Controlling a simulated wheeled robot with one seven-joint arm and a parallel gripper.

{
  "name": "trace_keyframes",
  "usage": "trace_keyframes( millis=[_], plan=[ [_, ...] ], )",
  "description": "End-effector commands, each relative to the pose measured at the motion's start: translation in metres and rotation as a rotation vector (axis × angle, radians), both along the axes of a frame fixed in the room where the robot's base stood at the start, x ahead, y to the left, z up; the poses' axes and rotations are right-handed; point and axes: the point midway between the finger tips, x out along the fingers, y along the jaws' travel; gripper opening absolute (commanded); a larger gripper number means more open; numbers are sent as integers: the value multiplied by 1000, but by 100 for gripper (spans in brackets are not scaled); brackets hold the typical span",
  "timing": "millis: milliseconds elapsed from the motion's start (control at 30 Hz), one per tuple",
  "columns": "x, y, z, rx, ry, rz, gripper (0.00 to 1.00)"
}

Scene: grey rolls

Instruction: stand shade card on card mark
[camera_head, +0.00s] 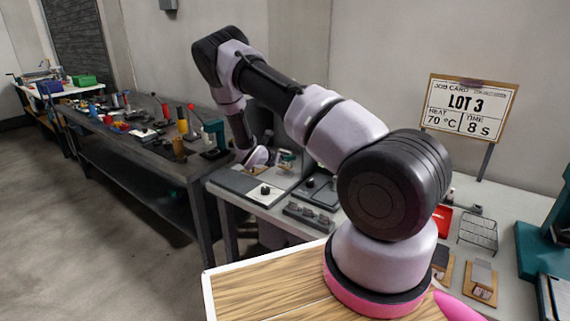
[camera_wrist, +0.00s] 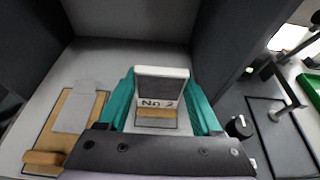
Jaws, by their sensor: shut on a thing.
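In the wrist view, my gripper (camera_wrist: 163,104) has two teal fingers shut on a small grey card with a pale border, the shade card (camera_wrist: 162,84). It is upright between the fingers and bears a white "No 2" label. A tan strip shows just below the label. I cannot tell whether its lower edge touches the surface, and no card mark is clearly identifiable. In the head view, my arm reaches to the bench at the back left; the fingers and card are too small there to make out.
A tan board with a grey piece (camera_wrist: 75,108) lies left of my gripper, within a dark outline. Dark panels rise on both sides. A black knob (camera_wrist: 239,126) and green block (camera_wrist: 309,88) are at right.

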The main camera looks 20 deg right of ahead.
Motion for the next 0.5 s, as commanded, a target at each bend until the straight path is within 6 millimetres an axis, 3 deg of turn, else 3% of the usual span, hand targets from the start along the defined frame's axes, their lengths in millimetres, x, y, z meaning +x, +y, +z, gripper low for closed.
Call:
trace_keyframes(
  millis=[200,500],
  plan=[
    [0,0,-28,0,2,1,4],
    [0,0,-30,0,0,1,4]
  ],
)
